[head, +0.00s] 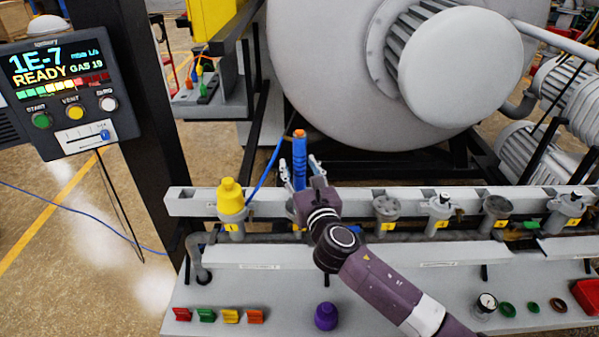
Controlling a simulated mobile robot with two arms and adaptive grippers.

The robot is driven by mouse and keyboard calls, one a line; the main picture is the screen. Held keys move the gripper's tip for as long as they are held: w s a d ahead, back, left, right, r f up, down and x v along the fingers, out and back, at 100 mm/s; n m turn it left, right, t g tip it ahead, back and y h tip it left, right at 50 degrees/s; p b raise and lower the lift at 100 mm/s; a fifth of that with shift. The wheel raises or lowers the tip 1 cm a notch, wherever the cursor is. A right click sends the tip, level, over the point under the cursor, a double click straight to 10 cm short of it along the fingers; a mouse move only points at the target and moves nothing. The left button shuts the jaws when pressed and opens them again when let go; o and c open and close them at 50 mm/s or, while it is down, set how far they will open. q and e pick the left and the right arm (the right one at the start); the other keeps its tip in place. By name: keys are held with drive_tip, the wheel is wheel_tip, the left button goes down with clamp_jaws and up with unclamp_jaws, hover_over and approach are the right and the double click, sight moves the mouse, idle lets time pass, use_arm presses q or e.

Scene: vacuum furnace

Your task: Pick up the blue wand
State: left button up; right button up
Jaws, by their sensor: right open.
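The blue wand (299,160) stands upright near the middle of the rail, with an orange tip at its top and a blue hose trailing down to its left. My right gripper (301,167) is open, with one finger on each side of the wand. Whether the fingers touch the wand is hard to tell. The wand's lower end is hidden behind my right gripper and wrist. My left gripper does not show.
A leak detector display (69,82) stands at the left. A yellow-capped port (231,205) is left of the wand, and several grey ports line the rail at right. A purple knob (326,316) and coloured clips (231,316) lie on the front bench. A large grey chamber (335,85) rises behind.

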clamp_jaws()
idle(0.3)
drive_tip(key=shift+r, duration=0.1)
